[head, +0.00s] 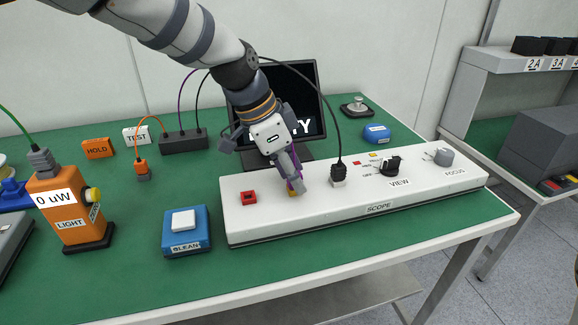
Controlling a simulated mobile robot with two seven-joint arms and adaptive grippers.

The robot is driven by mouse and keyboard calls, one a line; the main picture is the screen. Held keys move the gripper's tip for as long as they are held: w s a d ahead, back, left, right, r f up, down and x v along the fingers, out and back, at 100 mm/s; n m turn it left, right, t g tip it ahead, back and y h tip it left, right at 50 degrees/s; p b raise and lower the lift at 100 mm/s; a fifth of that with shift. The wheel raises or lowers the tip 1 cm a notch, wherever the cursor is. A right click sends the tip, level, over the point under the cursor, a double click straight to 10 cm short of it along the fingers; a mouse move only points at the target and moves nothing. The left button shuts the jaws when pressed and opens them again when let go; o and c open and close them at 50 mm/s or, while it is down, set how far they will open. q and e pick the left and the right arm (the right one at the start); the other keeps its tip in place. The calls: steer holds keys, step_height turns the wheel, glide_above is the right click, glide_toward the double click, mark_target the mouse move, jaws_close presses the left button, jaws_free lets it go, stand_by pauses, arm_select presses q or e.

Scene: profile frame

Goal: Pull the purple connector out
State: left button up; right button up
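My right gripper is not in view.
A black connector (339,173) with a cable stands close to the right of my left gripper. A red port (249,197), a VIEW knob (390,166) and a FOCUS knob (443,157) are on the box. A monitor (310,85) stands behind. A blue CLEAN box (186,232) is at left.

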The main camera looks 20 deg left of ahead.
arm_select(q)
jaws_close()
steer(key=shift+r, duration=0.15)
steer(key=shift+r+p, duration=0.3)
steer(key=shift+r, duration=0.65)
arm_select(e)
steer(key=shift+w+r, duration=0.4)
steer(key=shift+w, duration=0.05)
arm_select(q)
steer(key=shift+r+p, duration=0.35)
steer(key=shift+r, duration=1.2)
steer(key=shift+f, duration=0.1)
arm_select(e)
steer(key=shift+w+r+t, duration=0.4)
